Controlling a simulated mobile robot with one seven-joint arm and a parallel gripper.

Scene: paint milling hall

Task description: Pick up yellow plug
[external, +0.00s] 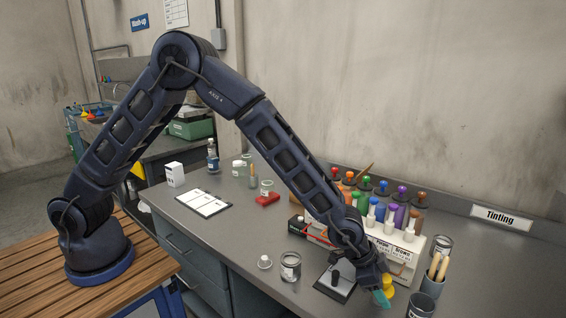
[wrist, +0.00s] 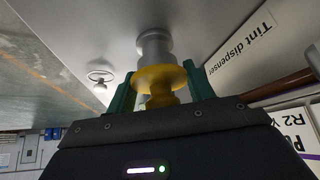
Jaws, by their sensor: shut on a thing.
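The yellow plug (wrist: 160,76) sits between the green fingers of my gripper (wrist: 160,88) in the wrist view. It has a wide yellow flange and a grey stepped end (wrist: 153,47) pointing away from my palm. The fingers are shut on it, one on each side. In the external view the yellow plug (external: 388,283) shows partly behind my gripper (external: 381,297), low at the front right of the bench. I cannot tell whether its grey end touches the surface beyond.
Left of my gripper are a dark plate with a black knob (external: 336,277) and a can (external: 290,267). A white rack (external: 400,248) with coloured bottles stands behind. A brush cup (external: 432,287) is close on the right.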

